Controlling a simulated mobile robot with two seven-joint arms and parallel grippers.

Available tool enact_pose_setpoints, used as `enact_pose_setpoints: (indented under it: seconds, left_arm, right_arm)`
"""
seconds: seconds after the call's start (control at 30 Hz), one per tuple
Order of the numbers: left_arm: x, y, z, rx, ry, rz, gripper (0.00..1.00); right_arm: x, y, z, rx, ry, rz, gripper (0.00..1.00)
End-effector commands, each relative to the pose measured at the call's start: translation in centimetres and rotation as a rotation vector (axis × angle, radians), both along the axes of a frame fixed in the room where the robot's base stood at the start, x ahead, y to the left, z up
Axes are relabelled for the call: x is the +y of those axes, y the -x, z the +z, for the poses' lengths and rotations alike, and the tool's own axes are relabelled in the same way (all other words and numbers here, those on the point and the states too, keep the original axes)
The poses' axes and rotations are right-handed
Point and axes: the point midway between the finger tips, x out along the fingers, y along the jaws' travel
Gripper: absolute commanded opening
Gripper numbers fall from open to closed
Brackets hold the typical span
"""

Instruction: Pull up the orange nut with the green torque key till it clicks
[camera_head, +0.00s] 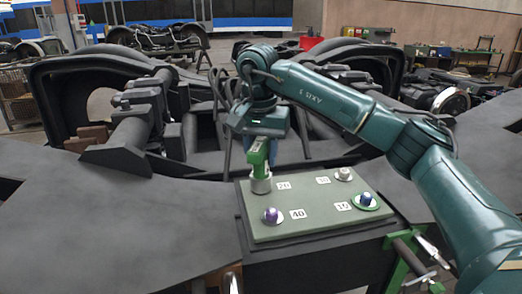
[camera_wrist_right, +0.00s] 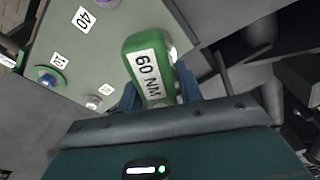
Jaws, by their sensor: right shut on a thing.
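My right gripper (camera_head: 266,140) is shut on the green torque key (camera_head: 258,158), which stands roughly upright over the left back corner of a grey-green plate (camera_head: 310,219). The key's grey lower end (camera_head: 261,184) is at the spot beside the card "20". In the wrist view the key (camera_wrist_right: 150,62) carries a "60 NM" label and sits between the blue fingers. No orange nut shows; whatever is under the key's end is hidden. My left gripper is not in view.
Tools hang at the stand's right side (camera_head: 408,262). The dark bogie frame (camera_head: 110,215) surrounds the stand.

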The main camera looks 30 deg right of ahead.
Motion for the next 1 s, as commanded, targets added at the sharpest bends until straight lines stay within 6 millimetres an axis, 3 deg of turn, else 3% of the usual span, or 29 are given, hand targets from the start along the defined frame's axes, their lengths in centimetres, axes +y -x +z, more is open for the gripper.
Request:
enact_pose_setpoints:
  seconds: [0.63, 1.0]
  left_arm:
    - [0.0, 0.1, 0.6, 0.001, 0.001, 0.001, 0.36]
    - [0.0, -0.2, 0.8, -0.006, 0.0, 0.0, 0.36]
  right_arm:
    - [0.0, 0.0, 0.2, -0.001, 0.0, -0.166, 0.0]
    - [0.0, 0.0, 2.9, -0.003, -0.001, -0.163, 0.0]
